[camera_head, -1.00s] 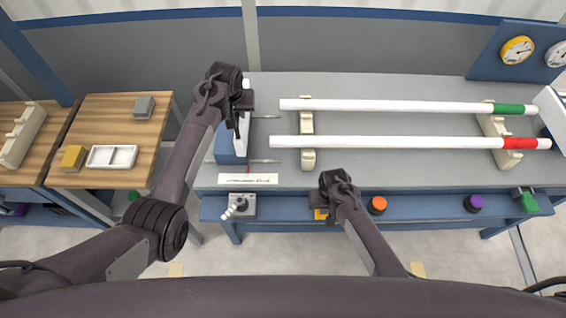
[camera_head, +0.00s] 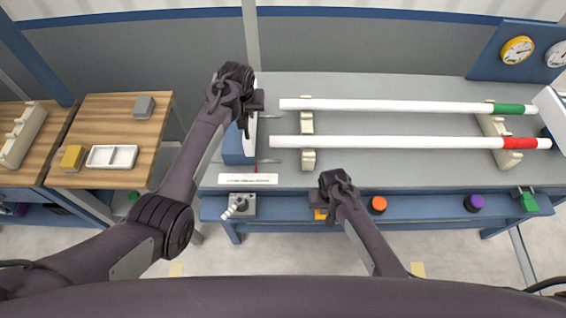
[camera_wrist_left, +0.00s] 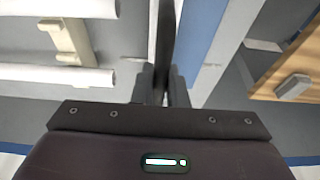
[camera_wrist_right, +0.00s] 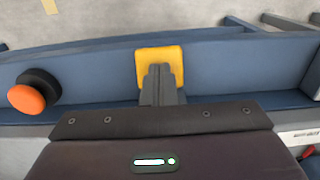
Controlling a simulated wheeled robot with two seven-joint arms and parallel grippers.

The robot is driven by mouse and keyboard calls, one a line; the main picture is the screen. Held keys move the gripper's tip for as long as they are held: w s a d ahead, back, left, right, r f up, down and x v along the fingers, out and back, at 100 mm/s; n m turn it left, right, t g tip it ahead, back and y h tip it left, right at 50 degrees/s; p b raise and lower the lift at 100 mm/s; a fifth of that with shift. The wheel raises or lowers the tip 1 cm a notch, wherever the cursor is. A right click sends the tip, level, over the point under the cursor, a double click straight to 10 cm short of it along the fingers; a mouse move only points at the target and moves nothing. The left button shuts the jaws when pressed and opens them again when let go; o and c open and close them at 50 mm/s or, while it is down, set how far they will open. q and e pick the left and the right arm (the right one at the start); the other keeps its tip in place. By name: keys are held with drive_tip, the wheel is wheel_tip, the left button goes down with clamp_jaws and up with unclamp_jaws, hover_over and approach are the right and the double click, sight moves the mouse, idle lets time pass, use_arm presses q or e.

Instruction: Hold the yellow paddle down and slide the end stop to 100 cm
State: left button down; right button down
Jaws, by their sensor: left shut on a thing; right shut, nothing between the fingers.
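The end stop (camera_head: 239,148), a blue block with a white face, stands at the left end of the grey table. My left gripper (camera_head: 248,107) is shut on its dark upright plate (camera_wrist_left: 164,35); the blue block (camera_wrist_left: 207,40) is beside that plate in the left wrist view. A red pointer (camera_head: 258,166) sits above the printed scale strip (camera_head: 248,179), whose figures are too small to read. The yellow paddle (camera_wrist_right: 160,57) is on the blue front rail. My right gripper (camera_wrist_right: 162,74) is shut and empty, its fingertips over the paddle, apparently touching it.
Two white pipes, one with a green band (camera_head: 508,109) and one with a red band (camera_head: 520,143), lie across cream supports (camera_head: 308,158) right of the end stop. The front rail carries a lever box (camera_head: 241,206), an orange knob (camera_head: 378,204) and a purple knob (camera_head: 474,202).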

drive_tip(key=shift+s+f, duration=0.2)
drive_tip(key=shift+s, duration=0.1)
use_arm(q)
drive_tip(key=shift+d+f, duration=0.1)
drive_tip(key=shift+d, duration=1.05)
use_arm(e)
drive_tip(key=shift+w+r, duration=0.15)
drive_tip(key=shift+r, duration=0.95)
drive_tip(key=shift+w+r, duration=0.1)
drive_tip(key=shift+r, duration=0.95)
use_arm(q)
drive_tip(key=c, duration=1.2)
unclamp_jaws()
drive_tip(key=shift+w, duration=0.2)
use_arm(e)
drive_tip(key=shift+w, duration=0.15)
use_arm(q)
drive_tip(key=shift+o, duration=0.2)
drive_tip(key=shift+s, duration=0.1)
